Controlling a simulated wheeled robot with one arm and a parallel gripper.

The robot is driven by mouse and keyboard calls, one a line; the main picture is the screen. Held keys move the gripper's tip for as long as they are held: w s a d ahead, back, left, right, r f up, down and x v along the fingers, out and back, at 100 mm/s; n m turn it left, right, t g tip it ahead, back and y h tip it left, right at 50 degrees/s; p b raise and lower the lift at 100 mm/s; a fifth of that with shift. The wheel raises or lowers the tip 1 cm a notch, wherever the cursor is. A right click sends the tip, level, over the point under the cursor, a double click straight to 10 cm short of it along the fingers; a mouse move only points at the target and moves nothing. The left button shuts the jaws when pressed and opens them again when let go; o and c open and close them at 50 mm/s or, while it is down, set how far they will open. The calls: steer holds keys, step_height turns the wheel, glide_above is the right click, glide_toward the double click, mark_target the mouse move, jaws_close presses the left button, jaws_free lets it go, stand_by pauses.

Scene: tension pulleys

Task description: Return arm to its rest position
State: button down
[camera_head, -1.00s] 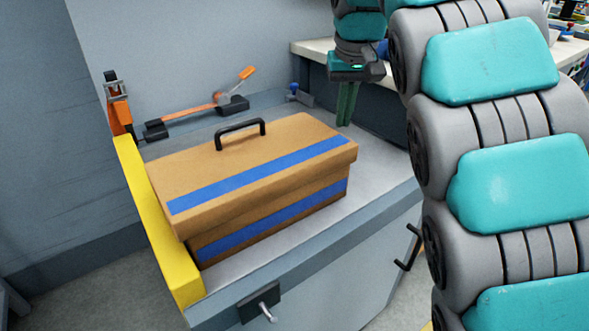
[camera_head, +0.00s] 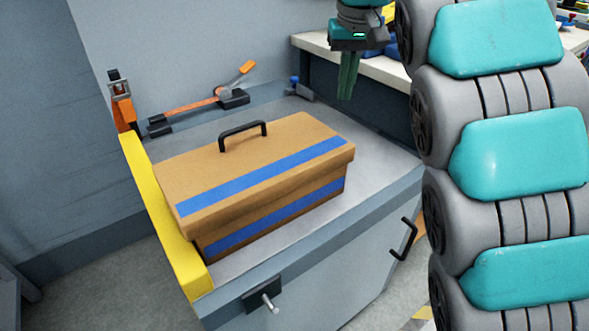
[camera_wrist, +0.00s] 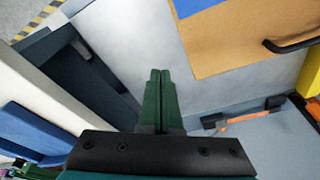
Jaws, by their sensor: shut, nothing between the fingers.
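My gripper (camera_head: 348,83) shows at the top of the head view, above and behind the right end of a brown box. Its green fingers point down and are shut together with nothing between them. The closed fingers also show in the wrist view (camera_wrist: 159,98), over bare grey worktop. My teal and grey arm fills the right side of the head view and hides part of the background.
The brown box (camera_head: 217,171) with blue stripes and a black handle stands on the grey cabinet (camera_head: 378,178). A yellow bar (camera_head: 165,226) runs along its left side. An orange strap tensioner (camera_head: 190,112) lies behind it. A white-topped bench (camera_head: 385,68) stands behind right.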

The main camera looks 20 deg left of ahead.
steer(key=s+d+f+m+g, duration=0.1)
steer(key=s+d+f+m, duration=0.1)
steer(key=s+d+f, duration=0.5)
steer(key=s+d+f+m, duration=0.2)
steer(key=s+d, duration=0.3)
steer(key=d, duration=0.4)
steer(key=s+d+f+g, duration=0.1)
steer(key=s+d+f, duration=0.2)
steer(key=s+f, duration=0.5)
steer(key=s+d+f+g, duration=0.1)
steer(key=s+d+f, duration=0.2)
steer(key=s+f, duration=0.4)
steer(key=s, duration=0.7)
steer(key=shift+s+f+g+h, duration=0.35)
steer(key=shift+s+g+h, duration=0.05)
